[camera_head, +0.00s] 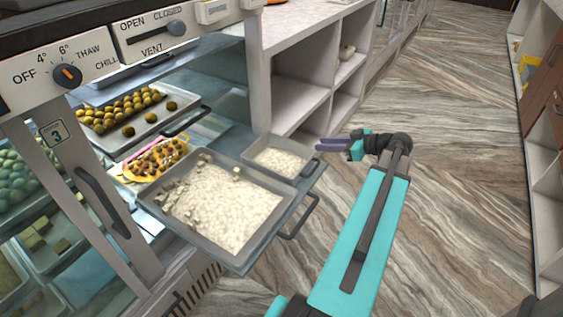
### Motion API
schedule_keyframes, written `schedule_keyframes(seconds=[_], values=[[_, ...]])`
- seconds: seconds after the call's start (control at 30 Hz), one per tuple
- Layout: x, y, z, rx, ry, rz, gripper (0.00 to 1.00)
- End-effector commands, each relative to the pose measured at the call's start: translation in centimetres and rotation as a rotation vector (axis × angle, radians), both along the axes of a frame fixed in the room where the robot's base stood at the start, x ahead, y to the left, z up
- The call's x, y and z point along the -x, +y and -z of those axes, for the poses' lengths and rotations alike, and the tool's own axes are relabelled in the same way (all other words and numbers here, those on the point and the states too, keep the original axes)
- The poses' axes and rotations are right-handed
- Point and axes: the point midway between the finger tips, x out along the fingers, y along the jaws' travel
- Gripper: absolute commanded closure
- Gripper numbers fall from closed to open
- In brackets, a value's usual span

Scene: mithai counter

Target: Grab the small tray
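The small tray (267,169) is grey metal, holds pale white crumbly sweet, and sits at the right end of a pulled-out shelf. My gripper (322,145) has purple fingers and a teal body. In the picture it is just right of the small tray, with its fingers pointing left toward the tray's far right corner. A small gap shows between fingers and tray, and nothing is seen held. The two fingers look close together from this angle, so their opening is unclear.
A larger tray (184,229) of similar white sweet lies left of the small one on the shelf. A dark shelf handle (300,219) sticks out in front. The glass display case (78,232) stands left, white cubbies (300,97) behind. The wood floor (450,180) is open at right.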

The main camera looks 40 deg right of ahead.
Motion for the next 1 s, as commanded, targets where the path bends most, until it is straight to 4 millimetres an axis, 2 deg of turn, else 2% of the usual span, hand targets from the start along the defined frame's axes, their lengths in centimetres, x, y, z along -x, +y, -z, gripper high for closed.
schedule_keyframes(seconds=[0.27, 0.7, 0.83, 1.0], values=[[-0.8, -0.1, 0.5, 0.000, 0.000, 0.004, 0.76], [-6.0, 1.2, 2.7, -0.001, 0.000, 0.006, 0.76], [-7.0, 1.5, 3.2, 0.000, 0.000, 0.007, 0.76], [-7.3, 1.6, 3.3, 0.000, 0.000, 0.008, 0.76]])
